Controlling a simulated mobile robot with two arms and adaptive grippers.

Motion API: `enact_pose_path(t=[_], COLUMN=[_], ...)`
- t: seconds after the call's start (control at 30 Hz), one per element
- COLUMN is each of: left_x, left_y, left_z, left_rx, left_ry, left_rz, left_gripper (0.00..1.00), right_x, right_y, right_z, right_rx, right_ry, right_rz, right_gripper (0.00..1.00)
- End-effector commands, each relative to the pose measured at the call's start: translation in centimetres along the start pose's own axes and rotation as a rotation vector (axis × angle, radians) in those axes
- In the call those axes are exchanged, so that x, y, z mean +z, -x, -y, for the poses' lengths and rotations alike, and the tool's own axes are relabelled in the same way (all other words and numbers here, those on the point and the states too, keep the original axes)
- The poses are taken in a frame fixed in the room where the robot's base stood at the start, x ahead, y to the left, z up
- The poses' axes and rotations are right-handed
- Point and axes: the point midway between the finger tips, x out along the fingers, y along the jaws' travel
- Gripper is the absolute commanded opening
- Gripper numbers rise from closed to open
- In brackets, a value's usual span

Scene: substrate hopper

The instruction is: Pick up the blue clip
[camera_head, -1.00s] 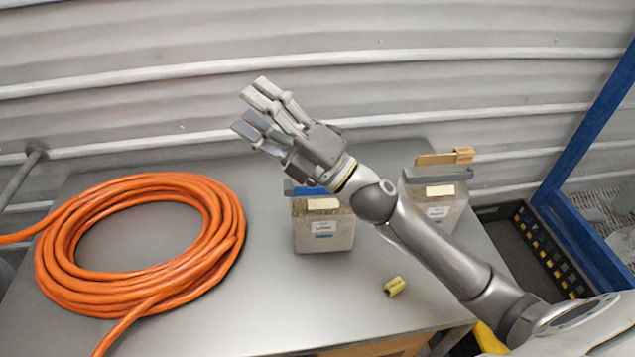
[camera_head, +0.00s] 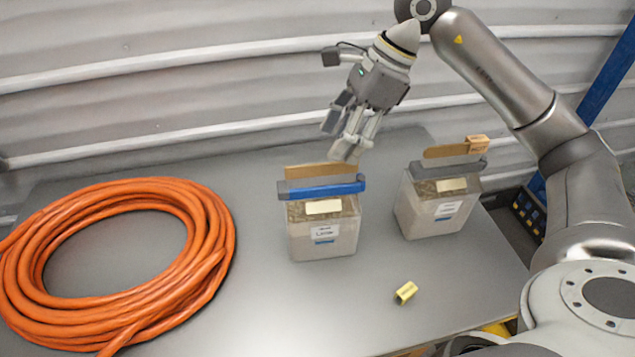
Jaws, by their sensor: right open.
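The blue clip (camera_head: 322,189) is a long bar lying across the top of the left container (camera_head: 322,240), a pale, labelled box on the grey table. A flat brown strip (camera_head: 320,170) stands up just behind the clip. My right gripper (camera_head: 338,143) is open and empty, fingers pointing down, above and slightly behind the right end of the clip. It is not touching the clip. My left gripper is not in view.
A second container (camera_head: 437,208) with a grey clip (camera_head: 447,169) stands to the right. A small yellow piece (camera_head: 405,292) lies near the front of the table (camera_head: 270,290). A coiled orange hose (camera_head: 210,235) fills the left side.

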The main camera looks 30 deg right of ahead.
Motion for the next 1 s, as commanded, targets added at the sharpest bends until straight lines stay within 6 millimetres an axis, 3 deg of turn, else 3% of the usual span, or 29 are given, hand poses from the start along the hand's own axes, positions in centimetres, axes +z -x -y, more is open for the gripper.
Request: enact_pose_path(t=[0.13,0.4,0.67,1.0], left_x=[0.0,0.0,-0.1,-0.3], left_y=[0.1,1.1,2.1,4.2], left_z=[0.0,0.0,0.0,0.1], left_rx=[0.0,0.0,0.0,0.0], left_ry=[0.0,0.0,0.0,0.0], left_rz=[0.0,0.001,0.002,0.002], left_gripper=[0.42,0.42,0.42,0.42], right_x=[-1.1,-1.3,-1.3,-1.4], right_y=[0.0,-4.0,-5.7,-9.8], right_z=[0.2,0.2,0.1,0.0], right_rx=[-0.011,-0.009,-0.009,-0.01], right_ry=[-0.004,-0.005,-0.003,-0.004], right_rz=[-0.047,-0.049,-0.047,-0.045], right_gripper=[0.55,0.55,0.55,0.55])
